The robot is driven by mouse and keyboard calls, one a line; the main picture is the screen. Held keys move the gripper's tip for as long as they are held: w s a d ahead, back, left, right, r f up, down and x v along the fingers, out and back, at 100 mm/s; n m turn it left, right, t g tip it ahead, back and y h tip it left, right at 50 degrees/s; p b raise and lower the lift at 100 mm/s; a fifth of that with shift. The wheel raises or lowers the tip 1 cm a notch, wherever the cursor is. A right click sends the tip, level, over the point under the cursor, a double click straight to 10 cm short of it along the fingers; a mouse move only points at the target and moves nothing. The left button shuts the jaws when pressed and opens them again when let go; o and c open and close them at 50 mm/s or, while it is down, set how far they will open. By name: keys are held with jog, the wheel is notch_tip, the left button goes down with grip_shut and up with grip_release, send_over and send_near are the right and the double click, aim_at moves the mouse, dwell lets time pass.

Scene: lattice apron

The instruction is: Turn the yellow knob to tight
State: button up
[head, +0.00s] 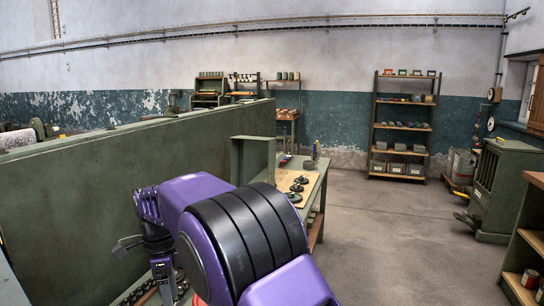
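No yellow knob can be made out in the head view. My purple and black arm fills the lower middle and hides what lies behind and below it. My gripper (163,277) shows small at the lower left of the arm, pointing down beside the green wall, above a bench top. Its fingers are too small and dark to tell whether they are open or shut, or whether they touch anything.
A long green panel (90,205) runs along the left. A workbench (312,188) with dark round parts stands behind my arm. Open floor (400,230) lies to the right, before a wooden shelf (405,127) and a green cabinet (503,185).

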jog(key=f, duration=0.2)
jog(key=f+b, duration=0.1)
jog(key=shift+w+a+f+t, duration=0.1)
jog(key=shift+w+f+t, duration=0.2)
jog(key=shift+y, duration=0.3)
notch_tip(320, 180, down, 8)
jog(key=shift+s+f+b, duration=0.1)
jog(key=shift+f+b, duration=0.15)
jog(key=shift+b, duration=0.4)
jog(key=shift+c, duration=0.4)
grip_shut()
